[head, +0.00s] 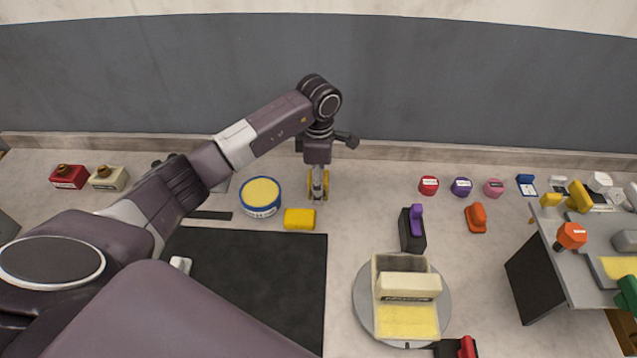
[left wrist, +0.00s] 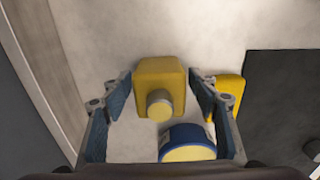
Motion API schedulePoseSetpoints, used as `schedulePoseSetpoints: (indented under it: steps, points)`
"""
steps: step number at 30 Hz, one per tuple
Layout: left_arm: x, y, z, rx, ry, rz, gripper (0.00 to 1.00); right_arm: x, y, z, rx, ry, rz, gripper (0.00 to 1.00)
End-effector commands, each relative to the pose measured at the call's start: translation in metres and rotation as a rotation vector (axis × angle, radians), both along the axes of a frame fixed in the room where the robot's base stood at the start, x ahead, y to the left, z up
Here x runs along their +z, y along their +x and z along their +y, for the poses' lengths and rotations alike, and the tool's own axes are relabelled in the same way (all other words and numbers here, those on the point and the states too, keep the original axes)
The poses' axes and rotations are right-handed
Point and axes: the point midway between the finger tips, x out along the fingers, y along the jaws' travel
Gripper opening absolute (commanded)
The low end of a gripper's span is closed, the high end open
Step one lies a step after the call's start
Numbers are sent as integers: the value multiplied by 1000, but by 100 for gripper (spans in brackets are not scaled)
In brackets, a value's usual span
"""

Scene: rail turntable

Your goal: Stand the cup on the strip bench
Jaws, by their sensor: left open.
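In the head view this yellow thing (head: 325,184) is mostly hidden by the gripper. I cannot make out for sure which thing is the cup. A grey-topped bench (head: 548,225) stands at the right and may be the strip bench. My right gripper is not in view.
Close by are a blue tub with a yellow top (head: 261,211) and a yellow block (head: 299,219). A black mat (head: 270,275) lies in front. A round turntable (head: 365,300) carries a cream holder (head: 410,284). Red, purple and pink pots (head: 461,187) stand back right.

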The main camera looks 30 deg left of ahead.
Motion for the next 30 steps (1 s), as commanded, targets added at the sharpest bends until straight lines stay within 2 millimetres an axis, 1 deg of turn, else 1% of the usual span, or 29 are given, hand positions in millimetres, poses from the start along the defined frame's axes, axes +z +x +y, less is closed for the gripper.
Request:
schedulePoseSetpoints:
  steps: [2,5,8,12,15,18,21,24,30]
  points:
    - [5,0,0,0,-1,0,55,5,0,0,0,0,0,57]
    - [15,2,0,-1,0,-4,55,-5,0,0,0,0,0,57]
    - [35,2,1,-1,2,-7,55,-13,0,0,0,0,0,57]
    - [67,2,1,-1,1,-6,55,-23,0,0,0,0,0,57]
    - [88,2,0,1,1,-6,55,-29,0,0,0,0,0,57]
    - [105,1,0,-1,1,-4,55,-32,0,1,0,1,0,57]
    - [116,1,0,0,1,-2,55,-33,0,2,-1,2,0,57]
    - [121,0,0,0,0,0,55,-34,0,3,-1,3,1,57]
    - [123,0,0,1,0,0,55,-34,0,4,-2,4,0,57]
